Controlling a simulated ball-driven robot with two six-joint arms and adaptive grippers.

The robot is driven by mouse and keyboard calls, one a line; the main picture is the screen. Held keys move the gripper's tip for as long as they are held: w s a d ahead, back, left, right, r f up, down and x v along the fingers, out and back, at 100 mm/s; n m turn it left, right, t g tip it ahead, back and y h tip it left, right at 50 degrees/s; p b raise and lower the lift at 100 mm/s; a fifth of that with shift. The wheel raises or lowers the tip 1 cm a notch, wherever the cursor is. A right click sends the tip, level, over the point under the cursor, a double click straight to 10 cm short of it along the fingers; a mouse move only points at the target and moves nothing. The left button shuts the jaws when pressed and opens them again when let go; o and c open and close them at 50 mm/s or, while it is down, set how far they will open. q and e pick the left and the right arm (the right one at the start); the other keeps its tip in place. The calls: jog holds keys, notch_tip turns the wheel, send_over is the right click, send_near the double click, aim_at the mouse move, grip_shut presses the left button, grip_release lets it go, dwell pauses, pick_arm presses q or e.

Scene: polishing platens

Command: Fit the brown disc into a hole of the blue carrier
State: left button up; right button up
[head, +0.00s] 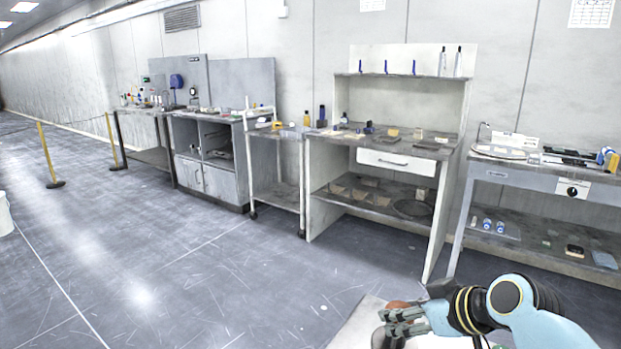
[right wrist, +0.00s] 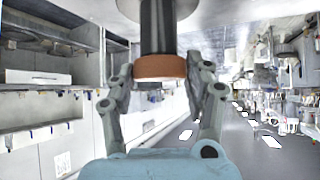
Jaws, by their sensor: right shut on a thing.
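My right gripper (head: 400,322) is low in the head view, at the bottom right of centre. It is shut on the brown disc (head: 397,305), of which only a small part shows behind the fingers. In the right wrist view the brown disc (right wrist: 160,67) sits between the two fingertips of my right gripper (right wrist: 160,72). A dark cylinder rises above the disc there; I cannot tell whether they are joined. I cannot make out the blue carrier in either view. My left gripper is not in view.
A workbench (head: 440,140) with a drawer and shelves stands ahead. A grey table (head: 530,178) with equipment is at right, and a small cart (head: 273,133) and grey cabinet (head: 205,125) are farther left. Yellow barrier posts (head: 47,150) stand at far left. The floor between is clear.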

jog(key=shift+r+p, duration=3.2)
jog(key=shift+r, duration=0.25)
jog(key=shift+f, duration=0.1)
